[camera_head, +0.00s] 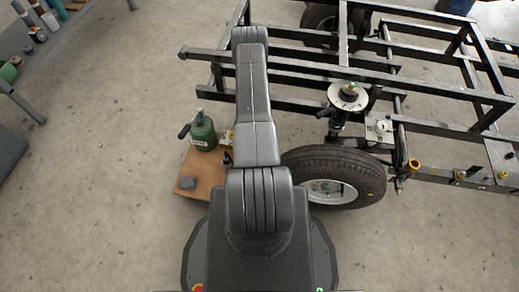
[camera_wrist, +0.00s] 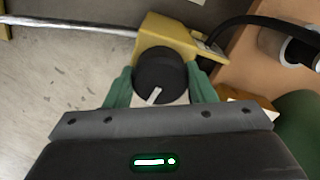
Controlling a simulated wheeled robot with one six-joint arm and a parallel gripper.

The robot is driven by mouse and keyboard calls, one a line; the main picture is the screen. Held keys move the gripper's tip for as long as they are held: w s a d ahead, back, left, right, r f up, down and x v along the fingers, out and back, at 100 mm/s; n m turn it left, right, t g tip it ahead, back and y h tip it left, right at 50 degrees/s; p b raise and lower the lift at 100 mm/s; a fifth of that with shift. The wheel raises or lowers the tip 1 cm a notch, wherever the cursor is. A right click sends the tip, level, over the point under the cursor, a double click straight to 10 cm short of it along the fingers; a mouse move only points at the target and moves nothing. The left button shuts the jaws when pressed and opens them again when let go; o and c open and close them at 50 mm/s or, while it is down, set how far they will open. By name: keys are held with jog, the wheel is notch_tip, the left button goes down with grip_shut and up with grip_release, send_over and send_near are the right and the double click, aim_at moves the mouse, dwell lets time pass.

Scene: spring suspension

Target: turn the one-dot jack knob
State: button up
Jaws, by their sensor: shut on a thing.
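A round black knob (camera_wrist: 160,68) with a white pointer line shows in the middle of the wrist view. Its pointer slants down and to the left. The knob sits on the yellow body of a jack (camera_wrist: 166,31). My gripper (camera_wrist: 160,80) is shut on the knob, with one green finger on each side. No dot marking on the knob or jack can be made out. In the head view my arm hides the gripper and knob; only a small yellow part of the jack (camera_head: 228,136) shows beside the arm.
A wheel (camera_head: 335,178) and a black steel frame (camera_head: 300,72) stand to the right. The floor at left is mostly clear.

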jog(key=o, duration=1)
notch_tip(320, 180, up, 14)
jog(key=p, duration=0.8)
jog(key=shift+f+p, duration=0.1)
jog(key=shift+p, duration=0.2)
